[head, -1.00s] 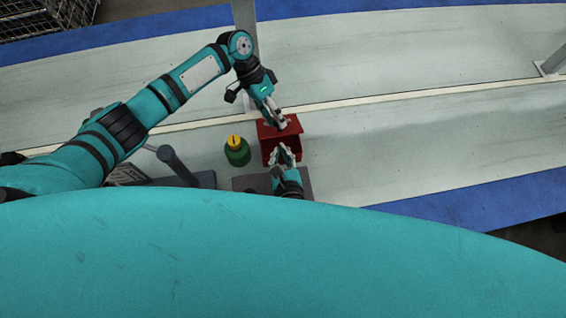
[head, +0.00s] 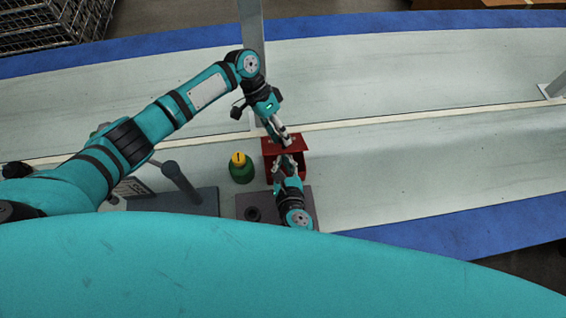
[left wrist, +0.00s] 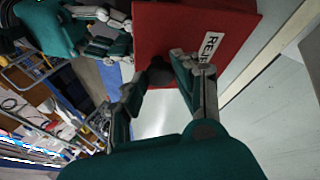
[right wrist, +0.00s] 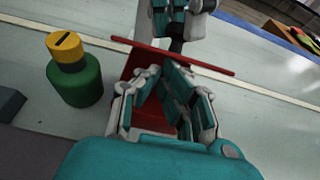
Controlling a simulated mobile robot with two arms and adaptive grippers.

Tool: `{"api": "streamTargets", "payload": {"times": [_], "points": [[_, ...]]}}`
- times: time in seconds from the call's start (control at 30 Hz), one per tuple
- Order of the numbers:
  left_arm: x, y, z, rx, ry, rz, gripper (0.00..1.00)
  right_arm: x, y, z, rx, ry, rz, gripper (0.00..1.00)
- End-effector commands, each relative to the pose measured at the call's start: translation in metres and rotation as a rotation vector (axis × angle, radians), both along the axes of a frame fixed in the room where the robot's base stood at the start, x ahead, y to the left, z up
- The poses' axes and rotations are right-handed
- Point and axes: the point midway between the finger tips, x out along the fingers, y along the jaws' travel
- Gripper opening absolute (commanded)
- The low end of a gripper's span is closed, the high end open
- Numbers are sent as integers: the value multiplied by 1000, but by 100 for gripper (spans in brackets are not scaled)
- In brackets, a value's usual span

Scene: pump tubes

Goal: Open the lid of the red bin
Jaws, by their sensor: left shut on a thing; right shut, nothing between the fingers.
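The red bin (right wrist: 151,116) stands on the light surface; its red lid (head: 296,142) shows as a flat plate above it in the head view. The right wrist view shows the lid (right wrist: 205,65) edge-on with a dark gap beneath. My left gripper (head: 287,143) comes from above and is shut on the lid's dark knob (left wrist: 160,72); the lid (left wrist: 165,28) bears a white label. My right gripper (right wrist: 170,72) is shut and empty at the bin's near side, just below the lid. It hides part of the bin's front.
A green bottle with a yellow top (right wrist: 75,75) stands left of the bin. A dark grey platform (head: 252,200) lies in front of it. A grey post (head: 250,60) rises behind. The light surface to the right is clear.

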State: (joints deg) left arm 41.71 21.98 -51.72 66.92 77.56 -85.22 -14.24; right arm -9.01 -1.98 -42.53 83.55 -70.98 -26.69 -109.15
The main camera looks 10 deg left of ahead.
Motion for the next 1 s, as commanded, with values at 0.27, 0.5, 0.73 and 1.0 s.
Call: {"api": "streamTargets", "payload": {"times": [0.27,0.5,0.73,1.0], "points": [[-5,0,-5,4,9,-4,49,6,4,10,10,-21,3,0],[-4,0,-4,4,8,-3,53,5,3,8,8,-16,2,0],[1,5,7,3,5,-2,53,4,2,7,6,-14,2,0],[17,31,53,3,3,-3,53,3,2,6,5,-11,1,0]]}}
